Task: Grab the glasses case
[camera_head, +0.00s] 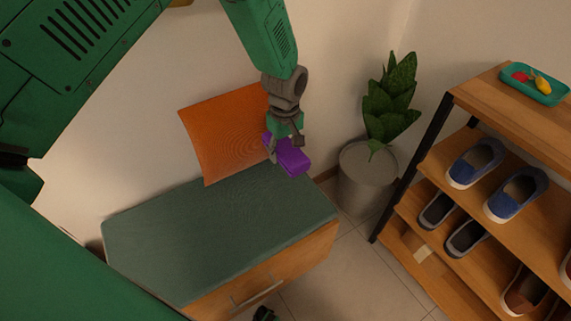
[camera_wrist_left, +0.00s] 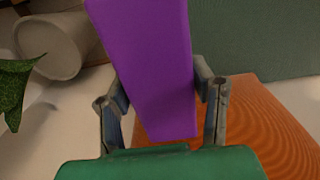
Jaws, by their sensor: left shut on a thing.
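The glasses case is a purple oblong box (camera_head: 291,158), and in the head view it is held above the right part of the bench. My left gripper (camera_head: 284,148) is shut on it. In the left wrist view the case (camera_wrist_left: 150,60) fills the space between the two fingers of the left gripper (camera_wrist_left: 160,100), with one finger on each side. The case looks clear of the bench cushion, though the exact gap is hard to tell. My right gripper does not show in either view.
A bench with a green cushion (camera_head: 220,235) stands below, with an orange pillow (camera_head: 222,130) against the wall. A potted plant (camera_head: 368,180) stands right of the bench. A wooden shoe rack (camera_head: 440,160) with several shoes and a teal tray (camera_head: 536,88) is at the right.

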